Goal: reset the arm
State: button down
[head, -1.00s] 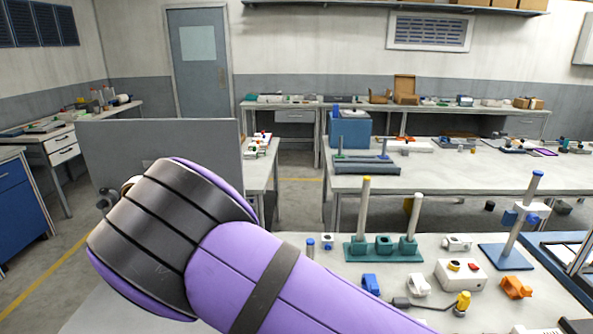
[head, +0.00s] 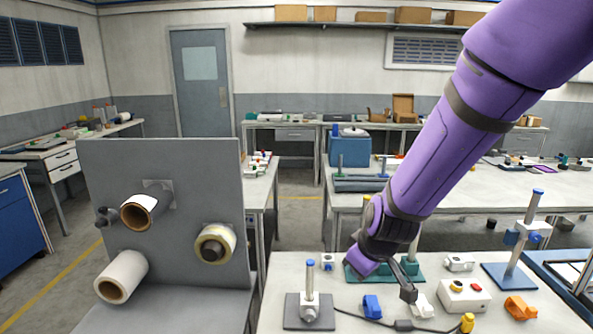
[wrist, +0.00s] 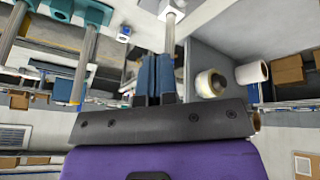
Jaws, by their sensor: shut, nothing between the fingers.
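My purple arm reaches in from the upper right of the head view and bends down over the near bench. My dark gripper (head: 408,293) points down near the teal stand and the white clamp block. In the wrist view my gripper (wrist: 155,62) shows two blue-padded fingers side by side, shut and empty. A grey upright panel (head: 160,160) at left bears a brown-cored roll (head: 139,212) and a yellowish tape roll (head: 214,243). The yellowish and white rolls also show in the wrist view.
A grey-based post (head: 310,300) stands left of my gripper. A teal stand (head: 412,273) is partly behind the arm. A blue block (head: 372,306), white button box (head: 464,297), orange clamp (head: 520,307) and blue post stand (head: 510,275) crowd the bench. A cable lies in front.

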jog(key=s+d+r+m+y, duration=0.15)
jog(key=s+d+r, duration=0.3)
jog(key=r, duration=0.55)
jog(key=s+d+r+m+h, duration=0.1)
jog(key=s+d+r+m, duration=0.2)
jog(key=s+d+r, duration=0.3)
jog(key=s+d+r+m+h, duration=0.2)
jog(key=s+d+r, duration=0.3)
jog(key=s, duration=0.6)
jog(key=shift+d+r+m+t, duration=0.4)
jog(key=shift+d+m, duration=0.35)
jog(key=shift+m, duration=0.1)
